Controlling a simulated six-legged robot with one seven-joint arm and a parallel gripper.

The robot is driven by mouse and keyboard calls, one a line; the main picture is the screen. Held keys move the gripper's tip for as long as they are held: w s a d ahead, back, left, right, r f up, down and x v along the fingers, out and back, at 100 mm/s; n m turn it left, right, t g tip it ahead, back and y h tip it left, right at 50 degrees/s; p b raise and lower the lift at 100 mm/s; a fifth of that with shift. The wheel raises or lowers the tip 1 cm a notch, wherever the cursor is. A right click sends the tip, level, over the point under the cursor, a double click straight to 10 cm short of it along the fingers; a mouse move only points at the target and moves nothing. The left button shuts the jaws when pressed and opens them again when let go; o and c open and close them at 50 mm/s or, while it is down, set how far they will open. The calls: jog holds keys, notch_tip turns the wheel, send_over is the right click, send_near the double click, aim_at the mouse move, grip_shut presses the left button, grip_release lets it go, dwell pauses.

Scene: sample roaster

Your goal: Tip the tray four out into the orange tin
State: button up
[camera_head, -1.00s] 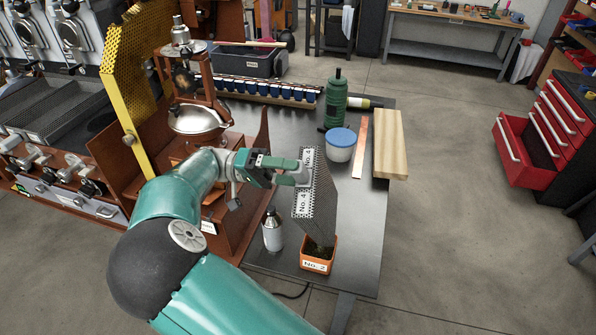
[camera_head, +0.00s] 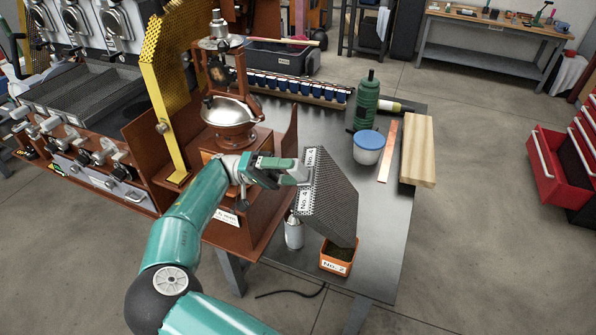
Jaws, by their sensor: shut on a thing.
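My gripper (camera_head: 298,173) is shut on the end of a dark perforated tray (camera_head: 334,203) with "No. 4" labels. The tray is steeply tilted, with its lower end down at the orange tin (camera_head: 338,266). The tin stands near the table's front edge, bears a "No. 2" label and has dark contents inside. I cannot tell whether the tray touches the tin's rim. The inside of the tray is turned away from view, so what it holds is hidden.
A silver bottle (camera_head: 294,232) stands left of the tin, partly behind the tray. A blue-lidded tub (camera_head: 368,147), green bottle (camera_head: 367,100), copper strip (camera_head: 387,150) and wooden block (camera_head: 418,150) are further back. The table (camera_head: 388,230) is bare right of the tin.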

jog(key=shift+w+a+f+g+h, duration=0.15)
jog(key=shift+a, duration=0.35)
jog(key=shift+w+a+f+g+h, duration=0.1)
jog(key=shift+w+a+f, duration=0.1)
jog(key=shift+a, duration=0.35)
jog(key=shift+w+a+f+g+h, duration=0.1)
jog(key=shift+w+a+g+h, duration=0.05)
jog(key=shift+a, duration=0.35)
jog(key=shift+r, duration=0.1)
dwell(0.4)
jog(key=shift+r, duration=1.4)
jog(key=shift+d, duration=0.15)
